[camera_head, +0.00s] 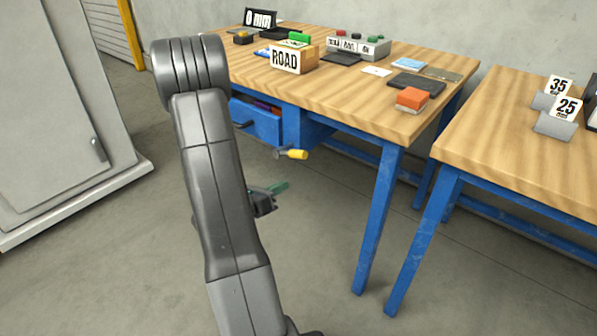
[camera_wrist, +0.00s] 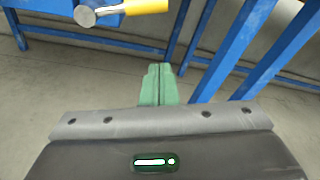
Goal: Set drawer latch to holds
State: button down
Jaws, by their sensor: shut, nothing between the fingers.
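The drawer latch is a yellow-handled lever (camera_head: 292,154) with a grey metal pivot, sticking out to the right below the blue drawer unit. It also shows at the top of the wrist view, its yellow grip (camera_wrist: 147,6) beside the round metal end. The blue drawer (camera_head: 262,122) is partly open, with things inside it. My gripper (camera_head: 282,188) has green fingers and is below and slightly left of the lever, apart from it. In the wrist view the fingers (camera_wrist: 158,72) are together and empty. My arm hides part of the drawer unit's left side.
The wooden workbench (camera_head: 340,92) carries a ROAD box (camera_head: 293,58), a button box (camera_head: 358,46) and an orange block (camera_head: 411,98). Blue table legs (camera_head: 380,220) stand right of my gripper. A second table (camera_head: 510,150) is at right. A grey cabinet (camera_head: 50,110) stands at left. Floor between is clear.

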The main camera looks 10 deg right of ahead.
aim_at(292, 153)
jog(key=shift+w+a+f, duration=0.15)
jog(key=shift+w+f, duration=0.15)
jog(key=shift+f, duration=0.15)
jog(key=b+x, duration=0.3)
jog(key=x, duration=0.7)
jog(key=shift+w+a+r, duration=0.15)
jog(key=shift+a+r, duration=0.1)
jog(key=shift+r, duration=0.4)
jog(key=shift+w+a+r, duration=0.1)
jog(key=shift+a+r, duration=0.15)
jog(key=shift+r, duration=0.4)
jog(key=shift+w+a+r, duration=0.15)
jog(key=shift+a+r, duration=0.1)
jog(key=shift+r, duration=0.4)
jog(key=shift+r+n, duration=0.15)
jog(key=shift+n, duration=0.15)
